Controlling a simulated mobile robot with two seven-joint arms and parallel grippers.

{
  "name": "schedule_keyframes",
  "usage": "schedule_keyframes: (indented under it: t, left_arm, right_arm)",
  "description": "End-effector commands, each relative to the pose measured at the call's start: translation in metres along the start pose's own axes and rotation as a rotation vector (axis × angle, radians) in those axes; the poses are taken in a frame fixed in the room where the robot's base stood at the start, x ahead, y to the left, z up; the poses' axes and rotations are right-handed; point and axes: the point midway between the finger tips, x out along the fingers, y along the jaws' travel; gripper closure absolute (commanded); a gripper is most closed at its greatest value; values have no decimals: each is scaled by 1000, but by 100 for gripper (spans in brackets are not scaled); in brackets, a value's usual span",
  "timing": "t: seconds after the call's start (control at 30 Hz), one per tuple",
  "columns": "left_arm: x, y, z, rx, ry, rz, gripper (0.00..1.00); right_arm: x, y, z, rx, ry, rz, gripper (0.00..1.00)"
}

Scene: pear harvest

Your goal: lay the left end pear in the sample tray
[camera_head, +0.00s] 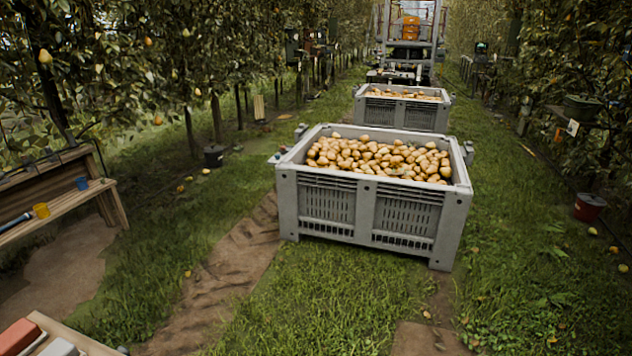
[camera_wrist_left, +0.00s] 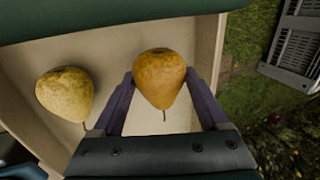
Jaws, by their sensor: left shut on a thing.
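In the left wrist view my left gripper (camera_wrist_left: 160,80) is shut on an orange-brown pear (camera_wrist_left: 160,66), with a finger on each side and the stem pointing toward the palm. A yellower, speckled pear (camera_wrist_left: 64,92) lies to the left, apart from the fingers. Both pears show over a pale, shallow tray-like surface (camera_wrist_left: 112,52) with a raised wall at the right; I cannot tell whether this is the sample tray. I cannot tell whether the held pear touches it. Neither gripper shows in the head view.
A dark green edge (camera_wrist_left: 100,18) crosses the top of the wrist view. In the head view a large grey crate (camera_head: 365,208) full of pears stands on the grass, another behind it. A wooden bench (camera_head: 65,208) is at left; a table corner with a red item (camera_head: 18,336) is at lower left.

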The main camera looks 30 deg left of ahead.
Motion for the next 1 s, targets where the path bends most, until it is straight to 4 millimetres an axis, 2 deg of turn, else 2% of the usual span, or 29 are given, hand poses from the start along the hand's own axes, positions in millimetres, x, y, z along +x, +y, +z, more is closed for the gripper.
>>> schedule_keyframes:
  t: [1.0]
  left_arm:
    - [15,5,0,0,0,-1,88]
  right_arm:
    - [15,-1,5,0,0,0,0]
